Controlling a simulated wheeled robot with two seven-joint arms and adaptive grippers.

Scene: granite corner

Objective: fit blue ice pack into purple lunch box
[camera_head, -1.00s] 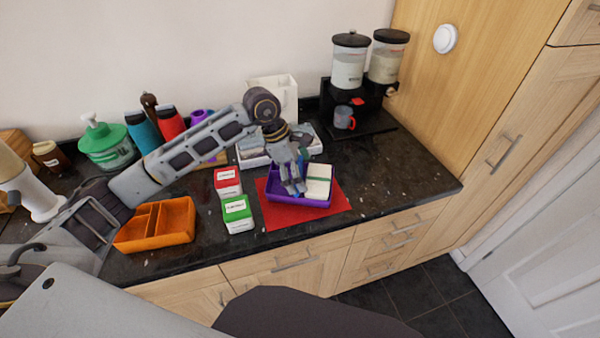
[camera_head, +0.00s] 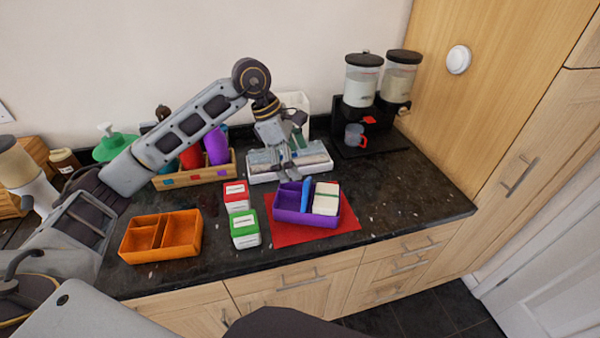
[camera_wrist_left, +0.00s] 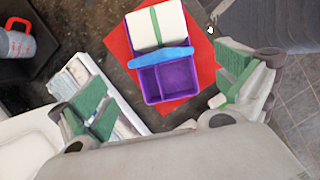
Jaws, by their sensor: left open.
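The purple lunch box (camera_head: 309,217) sits on a red mat (camera_head: 290,235) on the counter. The blue ice pack (camera_head: 306,195) stands on edge in it, between the empty compartments and a white block with a green band (camera_head: 326,198). Its top rises above the rim. In the left wrist view the ice pack (camera_wrist_left: 155,57) spans the lunch box (camera_wrist_left: 148,97) crosswise, its ends reaching over the side walls; how deep it sits is unclear. My left gripper (camera_head: 287,172) is open and empty, raised behind the box, apart from the ice pack. My right gripper is out of view.
A red-lidded box (camera_head: 237,197) and a green-lidded box (camera_head: 245,229) stand left of the mat, with an orange divided tray (camera_head: 162,236) beyond. A white tray of packets (camera_head: 318,166) lies behind. A dispenser stand with a grey mug (camera_head: 353,135) is at back right.

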